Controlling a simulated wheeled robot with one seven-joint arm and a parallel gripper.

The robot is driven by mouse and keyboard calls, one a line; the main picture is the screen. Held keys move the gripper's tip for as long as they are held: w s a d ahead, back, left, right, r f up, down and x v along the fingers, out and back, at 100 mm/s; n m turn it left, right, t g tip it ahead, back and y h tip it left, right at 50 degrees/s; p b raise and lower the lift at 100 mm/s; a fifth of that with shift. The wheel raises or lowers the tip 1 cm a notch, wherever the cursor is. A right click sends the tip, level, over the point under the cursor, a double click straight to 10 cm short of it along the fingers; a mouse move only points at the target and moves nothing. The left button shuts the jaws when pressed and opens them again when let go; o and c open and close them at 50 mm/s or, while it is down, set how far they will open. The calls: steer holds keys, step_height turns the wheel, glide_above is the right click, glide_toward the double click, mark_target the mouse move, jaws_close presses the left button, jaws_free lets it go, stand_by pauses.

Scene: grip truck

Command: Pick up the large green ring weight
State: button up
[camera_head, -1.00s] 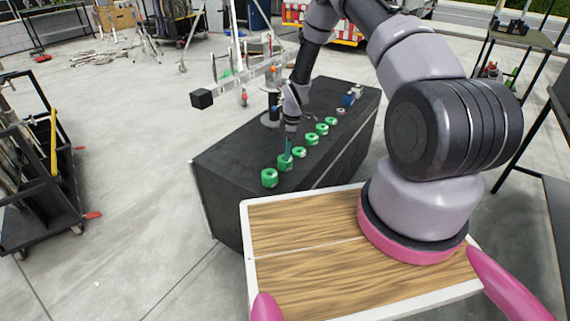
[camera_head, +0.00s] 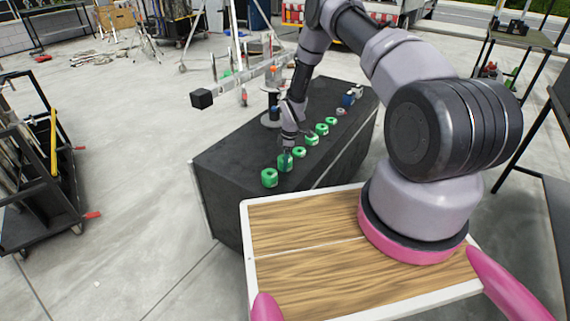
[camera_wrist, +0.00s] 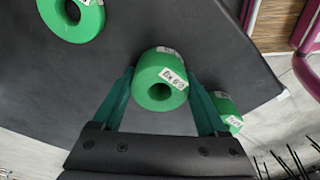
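A green ring weight (camera_wrist: 147,68) with a white label sits on the black top between the two teal fingers of my gripper (camera_wrist: 160,88) in the wrist view. My gripper looks open, one finger on each side of the weight; whether the tips touch it cannot be told. In the head view my gripper (camera_head: 286,150) is low over this weight (camera_head: 285,164), the second from the near end of a row of green ring weights. Another green ring weight (camera_wrist: 92,20) lies flat at the upper left of the wrist view. One more (camera_wrist: 226,103) is partly hidden behind the right finger.
The row stands on a black case (camera_head: 225,160). The nearest green weight (camera_head: 269,178) is close beside my gripper; another (camera_head: 299,152) is just beyond it. A grey-and-black stand (camera_head: 271,105) stands behind the row. The case top left of the row is clear.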

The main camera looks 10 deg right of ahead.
steer(key=shift+w, duration=0.1)
jaws_close()
steer(key=shift+r, duration=0.1)
step_height(320, 180, up, 18)
steer(key=shift+f, duration=0.25)
stand_by(1.0)
